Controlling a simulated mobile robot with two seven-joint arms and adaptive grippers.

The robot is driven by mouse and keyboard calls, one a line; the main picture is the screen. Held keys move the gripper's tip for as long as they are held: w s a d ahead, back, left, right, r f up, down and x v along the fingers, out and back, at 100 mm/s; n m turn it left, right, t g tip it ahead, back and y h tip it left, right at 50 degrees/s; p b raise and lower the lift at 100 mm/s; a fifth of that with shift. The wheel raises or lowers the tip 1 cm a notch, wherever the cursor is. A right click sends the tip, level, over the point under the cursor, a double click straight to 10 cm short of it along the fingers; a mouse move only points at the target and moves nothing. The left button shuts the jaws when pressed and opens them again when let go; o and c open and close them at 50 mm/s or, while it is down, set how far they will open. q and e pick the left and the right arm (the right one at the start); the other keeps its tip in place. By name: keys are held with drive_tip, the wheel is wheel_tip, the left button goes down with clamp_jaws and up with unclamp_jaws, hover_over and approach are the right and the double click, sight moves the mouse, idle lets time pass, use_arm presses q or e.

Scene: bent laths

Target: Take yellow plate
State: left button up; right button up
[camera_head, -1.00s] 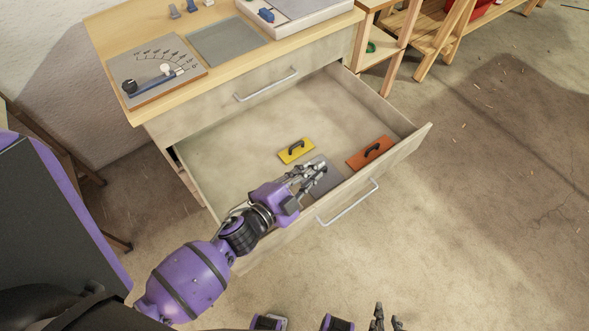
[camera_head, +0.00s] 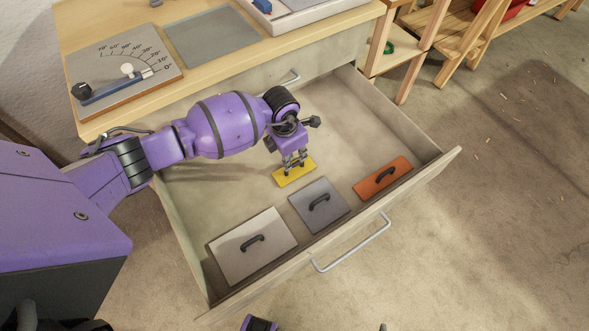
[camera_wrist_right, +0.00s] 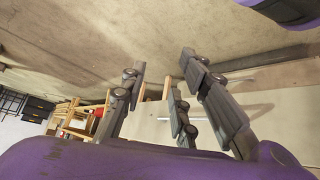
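The yellow plate (camera_head: 295,178) lies flat in the open drawer, in the head view. My left gripper (camera_head: 294,163) points down right over it, with its fingertips at the middle of the plate. The plate's handle is hidden behind the fingers, and I cannot tell whether they are closed on it. My right gripper (camera_wrist_right: 160,85) shows in the right wrist view with its fingers spread and nothing between them.
The drawer (camera_head: 185,235) also holds a light grey plate (camera_head: 270,258), a dark grey plate (camera_head: 331,212) and an orange plate (camera_head: 372,186), each with a black handle. A bench top (camera_head: 150,25) with an angle-scale board (camera_head: 118,88) is above.

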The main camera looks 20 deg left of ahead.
sight(294, 164)
use_arm(q)
drive_tip(key=f, duration=0.6)
drive_tip(key=shift+w+d, duration=0.25)
drive_tip(key=shift+w, duration=0.15)
clamp_jaws()
